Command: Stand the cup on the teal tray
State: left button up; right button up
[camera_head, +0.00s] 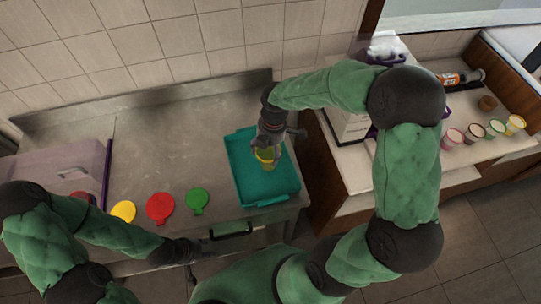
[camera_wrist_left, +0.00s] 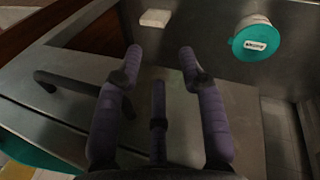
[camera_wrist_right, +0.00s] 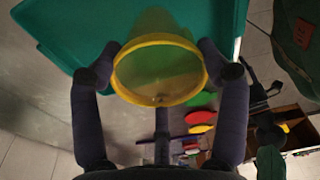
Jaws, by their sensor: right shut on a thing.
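The cup (camera_head: 268,158), with a yellow rim and greenish see-through walls, is held by my right gripper (camera_head: 268,146) over the teal tray (camera_head: 241,178). In the right wrist view both fingers press on opposite sides of the cup (camera_wrist_right: 158,68), and I look down into its open mouth. The teal tray (camera_wrist_right: 75,32) lies behind the cup there. I cannot tell whether the cup's base touches the tray. My left gripper (camera_head: 195,262) is low at the counter's front edge. In the left wrist view its fingers (camera_wrist_left: 160,55) are apart with nothing between them.
Green (camera_head: 197,200), red (camera_head: 160,207) and yellow (camera_head: 123,211) flat round pieces lie on the counter left of the tray. A clear purple-edged box (camera_head: 75,165) stands further left. Several small cups (camera_head: 473,134) stand on the right-hand counter. The counter behind the tray is clear.

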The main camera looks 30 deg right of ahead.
aim_at(270, 156)
jog(key=shift+d+f, duration=0.3)
jog(key=shift+f, duration=0.05)
jog(key=shift+w+d+f+b, duration=0.1)
jog(key=shift+f+b, duration=0.05)
jog(key=shift+f, duration=0.75)
jog(key=shift+d+f+b, duration=0.1)
jog(key=shift+f+b, duration=0.05)
jog(key=shift+f, duration=0.7)
jog(key=shift+f, duration=0.2)
jog(key=o, duration=0.9)
jog(key=shift+o, duration=0.2)
jog(key=shift+r, duration=0.1)
notch_tip(270, 156, up, 12)
jog(key=d+p, duration=0.1)
jog(key=shift+d+p, duration=0.25)
jog(key=shift+p, duration=0.15)
